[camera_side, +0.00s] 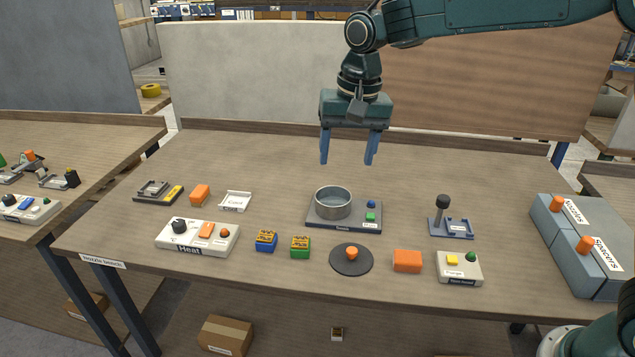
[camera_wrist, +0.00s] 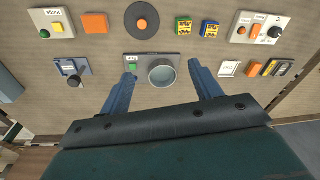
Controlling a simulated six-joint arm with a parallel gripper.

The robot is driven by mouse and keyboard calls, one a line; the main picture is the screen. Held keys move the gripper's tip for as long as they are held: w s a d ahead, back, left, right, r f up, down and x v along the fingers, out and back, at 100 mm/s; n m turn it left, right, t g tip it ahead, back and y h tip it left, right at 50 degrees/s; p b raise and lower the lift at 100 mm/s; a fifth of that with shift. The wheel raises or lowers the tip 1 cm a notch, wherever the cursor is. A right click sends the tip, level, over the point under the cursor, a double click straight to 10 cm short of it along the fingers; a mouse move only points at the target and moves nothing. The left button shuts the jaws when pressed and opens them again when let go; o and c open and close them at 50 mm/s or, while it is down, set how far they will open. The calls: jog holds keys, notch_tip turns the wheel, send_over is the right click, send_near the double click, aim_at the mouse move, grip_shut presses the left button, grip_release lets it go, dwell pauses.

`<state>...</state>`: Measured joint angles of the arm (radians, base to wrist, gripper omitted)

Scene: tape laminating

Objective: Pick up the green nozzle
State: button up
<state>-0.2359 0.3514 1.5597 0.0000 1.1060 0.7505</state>
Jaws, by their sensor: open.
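A small green block with a yellow marked top (camera_side: 300,247) sits on the table right of a similar blue one (camera_side: 266,241). They also show in the wrist view, green (camera_wrist: 183,28) and blue (camera_wrist: 210,29). I cannot tell for sure which green item is the nozzle. My gripper (camera_side: 346,163) is open and empty, pointing down above and behind the cup. In the wrist view its fingers (camera_wrist: 162,72) frame the cup.
A Heat box (camera_side: 197,237), orange blocks (camera_side: 408,261), a dark disc with an orange knob (camera_side: 351,260), a lever stand (camera_side: 451,228) and a button box (camera_side: 460,268) surround them. Grey bins (camera_side: 570,250) stand at right. The table behind the cup is clear.

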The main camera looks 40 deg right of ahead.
jog(key=m+g, duration=0.1)
jog(key=m, duration=0.1)
send_over(300, 241)
notch_tip(300, 241, down, 10)
jog(key=shift+r, duration=0.1)
jog(key=shift+d+f, duration=0.1)
jog(key=shift+f, duration=4.15)
jog(key=shift+f, duration=2.6)
jog(key=c, duration=1.1)
